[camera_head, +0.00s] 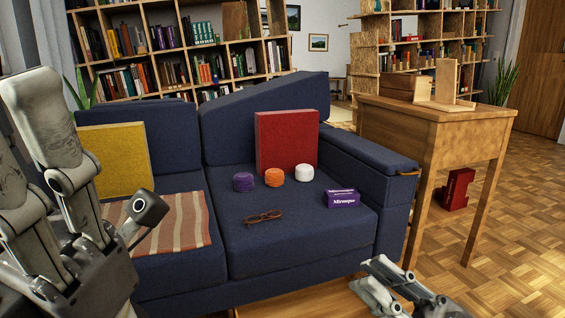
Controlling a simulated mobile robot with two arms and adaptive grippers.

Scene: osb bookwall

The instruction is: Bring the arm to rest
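My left gripper (18,118) stands large and close at the left edge, its fingers pointing up. The fingers are apart with nothing seen between them, and part of it is cut off by the frame. My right gripper (370,274) is low at the bottom edge, right of centre, in front of the sofa. Its fingers point up and left, with a gap between the tips and nothing seen held. Its wrist is outside the view.
A blue sofa (289,245) bears a purple box (341,198), brown glasses (263,217), several small round items and a red cushion (286,141). A wooden surface (310,300) lies low in front. A wooden desk (430,130) stands right; the parquet floor (510,250) beyond is clear.

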